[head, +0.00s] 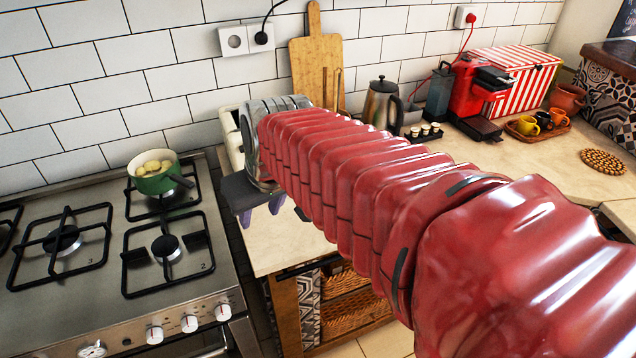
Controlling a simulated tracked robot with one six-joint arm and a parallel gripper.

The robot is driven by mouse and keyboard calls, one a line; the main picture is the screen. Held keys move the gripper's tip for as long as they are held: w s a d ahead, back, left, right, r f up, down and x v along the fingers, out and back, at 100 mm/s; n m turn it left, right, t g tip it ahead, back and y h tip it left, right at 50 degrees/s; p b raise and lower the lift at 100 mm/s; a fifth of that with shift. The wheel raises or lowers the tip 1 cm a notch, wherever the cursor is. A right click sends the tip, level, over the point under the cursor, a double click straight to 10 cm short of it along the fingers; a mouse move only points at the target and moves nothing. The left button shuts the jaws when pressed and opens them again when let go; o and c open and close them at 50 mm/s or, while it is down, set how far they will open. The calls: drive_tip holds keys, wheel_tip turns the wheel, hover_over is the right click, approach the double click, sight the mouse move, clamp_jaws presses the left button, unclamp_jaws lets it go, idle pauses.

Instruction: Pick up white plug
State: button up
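I cannot make out a white plug in the head view. A white double wall socket (247,39) is on the tiles at the upper left of centre; its right outlet holds a black plug (262,38) with a black cord. My gripper (260,211) is at the far end of my red-sleeved arm, over the left end of the counter beside the stove. Its two purple fingertips point down and look apart, with nothing visible between them. My arm hides part of the gripper and much of the counter behind it.
A stove (110,265) with a green pot (154,175) is at left. A cream appliance (229,135) stands behind my gripper. A cutting board (316,75), kettle (380,103) and red coffee machine (468,92) stand along the wall. A second socket (462,16) holds a red plug. The right counter has clear room.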

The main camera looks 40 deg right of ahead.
drive_tip(key=w+d+f, duration=0.2)
drive_tip(key=w+d, duration=0.1)
drive_tip(key=d, duration=0.6)
drive_tip(key=w+d+f+m, duration=0.1)
drive_tip(key=w+d+f, duration=0.2)
drive_tip(key=d, duration=0.7)
drive_tip(key=w+d+f+m+g, duration=0.1)
drive_tip(key=w+d, duration=0.3)
drive_tip(key=d, duration=0.5)
drive_tip(key=shift+d+f+h, duration=0.3)
drive_tip(key=shift+d+f, duration=0.1)
drive_tip(key=shift+f, duration=0.45)
drive_tip(key=shift+f, duration=0.1)
drive_tip(key=shift+x, duration=4.2)
drive_tip(key=shift+w, duration=0.1)
drive_tip(key=shift+a+x, duration=0.15)
drive_tip(key=shift+x, duration=1.15)
drive_tip(key=shift+a+x, duration=0.1)
drive_tip(key=shift+x, duration=1.2)
